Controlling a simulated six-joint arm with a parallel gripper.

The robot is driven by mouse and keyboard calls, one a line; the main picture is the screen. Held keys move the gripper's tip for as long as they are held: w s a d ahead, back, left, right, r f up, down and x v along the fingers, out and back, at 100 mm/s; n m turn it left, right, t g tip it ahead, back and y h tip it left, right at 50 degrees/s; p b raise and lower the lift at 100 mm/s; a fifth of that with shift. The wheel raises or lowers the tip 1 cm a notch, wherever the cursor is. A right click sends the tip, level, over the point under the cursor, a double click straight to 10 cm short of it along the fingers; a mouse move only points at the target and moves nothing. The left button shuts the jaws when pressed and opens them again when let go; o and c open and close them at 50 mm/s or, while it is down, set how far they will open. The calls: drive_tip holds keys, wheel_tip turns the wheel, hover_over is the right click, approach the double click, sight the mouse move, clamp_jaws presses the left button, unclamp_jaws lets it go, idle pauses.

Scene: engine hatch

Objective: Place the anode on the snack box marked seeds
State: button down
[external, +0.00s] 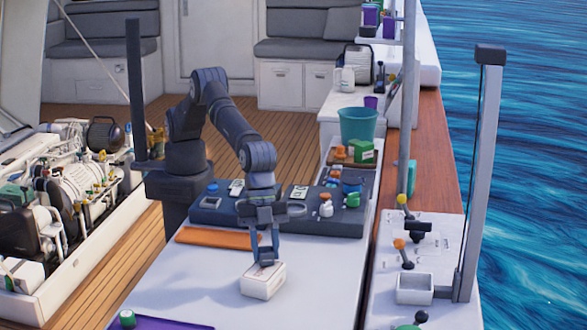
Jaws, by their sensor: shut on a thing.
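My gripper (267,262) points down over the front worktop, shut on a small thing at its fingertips. The fingers mostly hide this thing; from its place it seems to be the anode, but its shape is not clear. Right beneath is a white box (263,285) with small reddish marks, standing on the white worktop. It looks like a snack box, but its lettering is too small to read. The fingertips are at the box's top; I cannot tell whether the held thing touches it. A green-and-white box (363,151) stands farther back on the right.
An orange flat piece (218,238) lies behind the white box. A dark tray (225,217) with bottles and small items stands behind that. A purple mat (165,323) and a green-topped jar (127,319) are at the front left. The worktop around the white box is clear.

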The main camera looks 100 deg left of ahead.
idle(0.3)
drive_tip(key=c, duration=1.1)
unclamp_jaws()
drive_tip(key=shift+f, duration=0.1)
drive_tip(key=shift+o, duration=0.2)
drive_tip(key=v, duration=1.2)
